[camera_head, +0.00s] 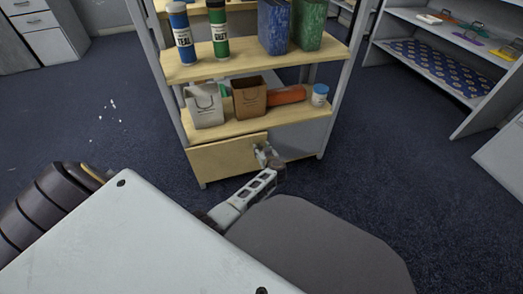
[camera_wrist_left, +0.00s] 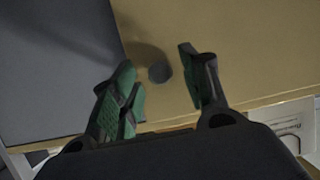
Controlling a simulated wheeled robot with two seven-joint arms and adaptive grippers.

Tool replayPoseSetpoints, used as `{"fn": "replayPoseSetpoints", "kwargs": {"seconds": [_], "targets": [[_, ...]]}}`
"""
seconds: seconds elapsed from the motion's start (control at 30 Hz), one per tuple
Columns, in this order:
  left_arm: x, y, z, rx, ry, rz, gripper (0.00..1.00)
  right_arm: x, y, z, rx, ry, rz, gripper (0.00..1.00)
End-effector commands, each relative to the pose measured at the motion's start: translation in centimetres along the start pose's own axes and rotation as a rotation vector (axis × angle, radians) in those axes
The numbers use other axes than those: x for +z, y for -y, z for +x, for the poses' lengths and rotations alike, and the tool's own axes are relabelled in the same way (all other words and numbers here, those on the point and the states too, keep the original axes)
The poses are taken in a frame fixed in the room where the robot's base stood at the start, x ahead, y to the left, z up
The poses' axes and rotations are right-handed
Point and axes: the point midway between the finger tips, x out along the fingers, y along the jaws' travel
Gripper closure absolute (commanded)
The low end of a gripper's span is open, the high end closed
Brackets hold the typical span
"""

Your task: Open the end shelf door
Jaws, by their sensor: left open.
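The end shelf (camera_head: 258,125) stands ahead with a pale wooden door (camera_head: 222,160) low on its left half. The door looks shut in the head view. My left gripper (camera_head: 263,154) is at the door's right edge. In the left wrist view, the two green-padded fingers of my left gripper (camera_wrist_left: 158,66) are open, one on each side of a small dark round knob (camera_wrist_left: 160,73) on the wooden door (camera_wrist_left: 230,50). A gap shows between the knob and the fingers. In the head view the gripper hides the knob. My right gripper does not show.
Above the door, shelves hold a white bag (camera_head: 205,106), a brown bag (camera_head: 249,98), an orange roll (camera_head: 287,95), a white jar (camera_head: 319,95) and bottles (camera_head: 182,35). Another shelf unit (camera_head: 440,65) stands right. Blue carpet (camera_head: 110,125) is mostly clear to the left.

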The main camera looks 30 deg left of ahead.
Motion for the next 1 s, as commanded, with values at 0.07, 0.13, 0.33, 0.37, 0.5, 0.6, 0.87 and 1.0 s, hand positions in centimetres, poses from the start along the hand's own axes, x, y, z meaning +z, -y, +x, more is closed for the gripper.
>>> {"fn": "replayPoseSetpoints", "kwargs": {"seconds": [0.07, 0.13, 0.33, 0.37, 0.5, 0.6, 0.87, 1.0], "targets": [[0.07, -0.01, 0.17, 0.000, -0.001, 0.000, 0.54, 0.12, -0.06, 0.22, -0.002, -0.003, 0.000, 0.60], [0.07, -0.01, 0.23, 0.000, -0.001, 0.000, 0.54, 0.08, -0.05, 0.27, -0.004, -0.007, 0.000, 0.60], [0.04, 0.00, 0.28, 0.000, 0.000, 0.000, 0.54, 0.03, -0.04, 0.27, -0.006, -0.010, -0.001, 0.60], [0.03, 0.00, 0.28, 0.000, 0.000, 0.000, 0.54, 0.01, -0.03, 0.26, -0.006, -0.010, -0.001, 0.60], [0.03, 0.01, 0.28, 0.000, 0.000, 0.000, 0.54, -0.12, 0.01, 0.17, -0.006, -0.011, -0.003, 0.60], [0.04, 0.02, 0.28, 0.000, 0.000, 0.000, 0.66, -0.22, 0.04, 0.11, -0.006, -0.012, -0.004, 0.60], [0.05, 0.02, 0.28, 0.000, 0.000, 0.000, 0.99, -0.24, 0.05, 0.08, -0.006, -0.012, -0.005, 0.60], [0.06, 0.02, 0.28, 0.000, 0.000, 0.000, 1.00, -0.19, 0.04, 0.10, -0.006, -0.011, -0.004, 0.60]]}}
